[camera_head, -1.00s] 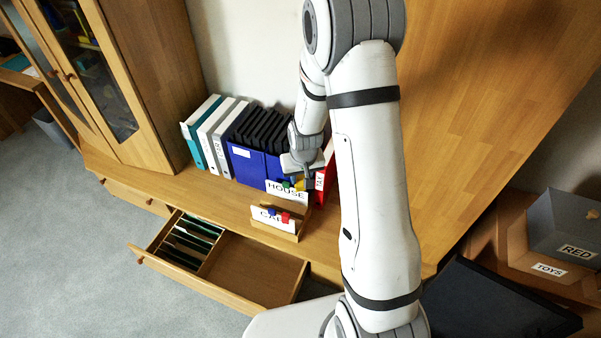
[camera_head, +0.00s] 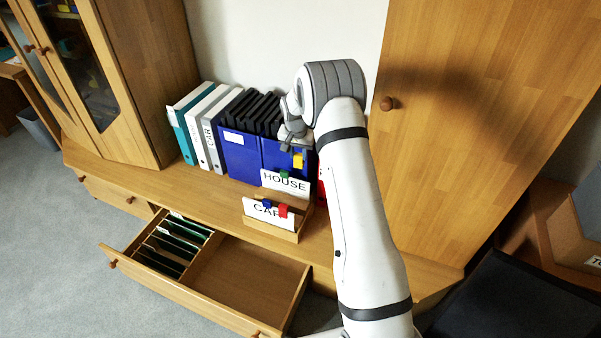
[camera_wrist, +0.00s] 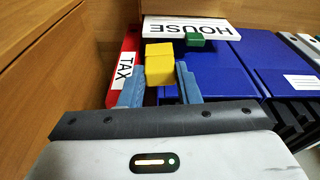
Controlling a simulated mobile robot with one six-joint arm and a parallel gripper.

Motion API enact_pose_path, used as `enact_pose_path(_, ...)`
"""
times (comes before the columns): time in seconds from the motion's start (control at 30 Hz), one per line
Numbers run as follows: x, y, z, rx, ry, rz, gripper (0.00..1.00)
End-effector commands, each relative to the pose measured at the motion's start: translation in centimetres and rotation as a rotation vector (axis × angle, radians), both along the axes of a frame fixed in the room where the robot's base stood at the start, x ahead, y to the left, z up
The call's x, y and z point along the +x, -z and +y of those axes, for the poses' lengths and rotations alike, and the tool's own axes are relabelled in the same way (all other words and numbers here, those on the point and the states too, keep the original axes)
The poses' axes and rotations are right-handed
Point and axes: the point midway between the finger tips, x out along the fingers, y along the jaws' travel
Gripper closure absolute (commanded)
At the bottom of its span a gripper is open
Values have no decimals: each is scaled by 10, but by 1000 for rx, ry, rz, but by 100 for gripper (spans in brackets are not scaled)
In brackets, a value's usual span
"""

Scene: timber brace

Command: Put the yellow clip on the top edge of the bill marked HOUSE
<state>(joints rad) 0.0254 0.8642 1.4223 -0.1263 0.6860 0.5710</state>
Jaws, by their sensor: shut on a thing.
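My gripper (camera_wrist: 159,88) is shut on the yellow clip (camera_wrist: 159,65), which sits between its two blue-grey fingers. In the head view the yellow clip (camera_head: 298,161) hangs below my gripper (camera_head: 296,150), a little above the top right of the white bill marked HOUSE (camera_head: 287,187), and looks apart from it. The bill also shows upside down at the top of the wrist view (camera_wrist: 160,31). A green clip (camera_head: 284,174) is on the bill's top edge, left of the yellow clip.
In front stands a bill marked CAR (camera_head: 256,211) with a blue clip (camera_head: 267,203) and a red clip (camera_head: 283,211), in a wooden holder (camera_head: 291,234). Blue binders (camera_head: 240,160) and a red TAX binder (camera_wrist: 120,42) stand behind. An open drawer (camera_head: 235,281) is below.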

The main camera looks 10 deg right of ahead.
Motion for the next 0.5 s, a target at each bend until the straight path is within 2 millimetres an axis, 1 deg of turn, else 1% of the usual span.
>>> enact_pose_path(0.03,9,24,-3,-2,25,-2,99)
enact_pose_path(0.1,18,33,-6,-4,56,-4,99)
enact_pose_path(0.2,26,43,-9,-6,91,-5,99)
enact_pose_path(0.33,32,46,-12,-9,115,-8,99)
enact_pose_path(0.5,33,45,-13,-10,123,-6,99)
